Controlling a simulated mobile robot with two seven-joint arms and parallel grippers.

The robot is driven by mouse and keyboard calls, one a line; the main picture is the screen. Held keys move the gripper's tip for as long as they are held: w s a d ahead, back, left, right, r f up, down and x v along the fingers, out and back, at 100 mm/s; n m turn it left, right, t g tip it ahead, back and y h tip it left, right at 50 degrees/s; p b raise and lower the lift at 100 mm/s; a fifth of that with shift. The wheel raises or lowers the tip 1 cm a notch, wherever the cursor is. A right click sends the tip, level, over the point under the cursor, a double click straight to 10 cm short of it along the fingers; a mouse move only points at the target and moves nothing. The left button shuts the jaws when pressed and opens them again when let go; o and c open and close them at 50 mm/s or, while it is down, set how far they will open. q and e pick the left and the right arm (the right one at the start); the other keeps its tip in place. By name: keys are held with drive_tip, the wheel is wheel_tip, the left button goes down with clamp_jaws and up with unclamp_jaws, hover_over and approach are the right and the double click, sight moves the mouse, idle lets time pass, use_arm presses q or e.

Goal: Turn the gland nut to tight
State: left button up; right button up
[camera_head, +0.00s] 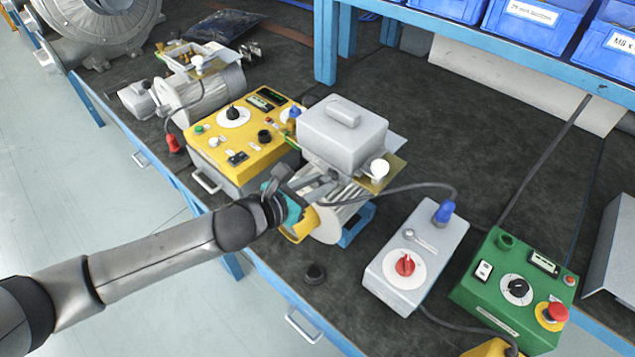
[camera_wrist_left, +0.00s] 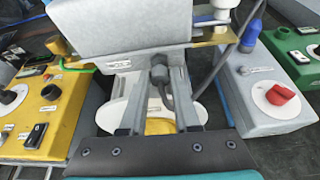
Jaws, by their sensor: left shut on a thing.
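The motor (camera_head: 345,215) has a ribbed grey body and a grey terminal box (camera_head: 342,134) on top; in the left wrist view the box (camera_wrist_left: 125,25) fills the top. My left gripper (camera_head: 325,180) reaches in from the left, below the box. In the left wrist view my left gripper (camera_wrist_left: 160,78) is shut with its fingers either side of the small dark gland nut (camera_wrist_left: 159,74), where a grey cable enters. The nut's turn position cannot be read. In the head view the fingers hide most of it. My right gripper is not in view.
A yellow control box (camera_head: 238,145) stands left of the motor. A grey switch box (camera_head: 415,250) with a red knob and a green control box (camera_head: 515,285) stand to the right. The cable (camera_head: 410,187) arches towards the blue connector (camera_head: 444,212).

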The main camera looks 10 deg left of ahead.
use_arm(q)
clamp_jaws()
drive_tip(key=shift+s+d+m+t+y+p, duration=0.15)
drive_tip(key=shift+m+t+y+p, duration=0.45)
drive_tip(key=shift+m+p, duration=0.6)
drive_tip(key=shift+d+f+m+t+y+p, duration=0.1)
drive_tip(key=shift+m+t+y+p, duration=0.45)
drive_tip(key=shift+m+p, duration=0.55)
drive_tip(key=o, duration=0.6)
unclamp_jaws()
